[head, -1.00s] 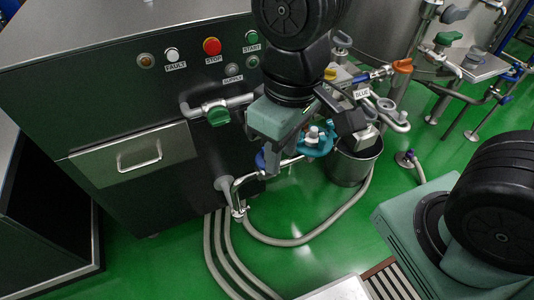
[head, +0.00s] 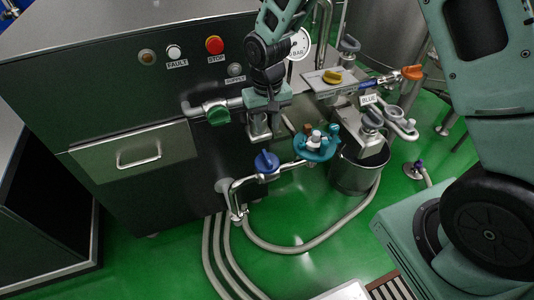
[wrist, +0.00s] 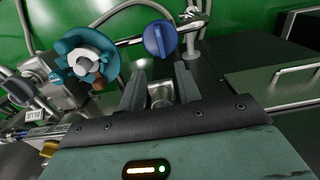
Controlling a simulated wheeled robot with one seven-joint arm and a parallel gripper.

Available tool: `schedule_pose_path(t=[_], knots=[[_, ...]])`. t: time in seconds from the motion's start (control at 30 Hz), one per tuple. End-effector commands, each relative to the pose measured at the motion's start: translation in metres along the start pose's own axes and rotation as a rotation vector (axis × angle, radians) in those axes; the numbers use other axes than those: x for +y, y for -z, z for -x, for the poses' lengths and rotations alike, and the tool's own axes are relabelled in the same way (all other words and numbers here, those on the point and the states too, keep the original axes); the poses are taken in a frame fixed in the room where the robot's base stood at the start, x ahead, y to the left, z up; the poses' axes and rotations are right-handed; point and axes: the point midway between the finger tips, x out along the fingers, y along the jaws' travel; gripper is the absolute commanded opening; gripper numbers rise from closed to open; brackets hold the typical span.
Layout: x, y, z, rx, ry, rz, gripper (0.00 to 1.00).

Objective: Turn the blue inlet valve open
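The blue valve knob (head: 266,161) sits on a thin steel pipe low in front of the dark cabinet. In the wrist view the blue knob (wrist: 159,38) is round with a raised bar running roughly up and down, across the pipe. My gripper (head: 267,131) points down just above the knob in the head view. In the wrist view my gripper (wrist: 160,75) has its two fingers apart with a gap between them. The knob lies beyond the fingertips and is not between them. No contact with it shows.
A teal wheel valve (head: 315,146) stands close to the right on the same pipework. A green knob (head: 218,115) is on a pipe to the left. A yellow knob (head: 332,76), an orange handle (head: 412,72) and a steel bucket (head: 358,172) are to the right.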

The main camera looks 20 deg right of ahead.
Motion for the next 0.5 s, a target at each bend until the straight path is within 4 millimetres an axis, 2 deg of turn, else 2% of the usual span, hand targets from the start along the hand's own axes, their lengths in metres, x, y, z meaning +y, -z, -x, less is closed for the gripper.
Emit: schedule_pose_path(t=[0.03, 0.3, 0.5], knots=[[0.0, -0.002, -0.012, -0.006, -0.002, 0.002, 0.34], [0.0, -0.002, -0.069, -0.004, -0.001, 0.003, 0.34], [-0.001, -0.001, -0.103, -0.002, 0.0, 0.003, 0.34]])
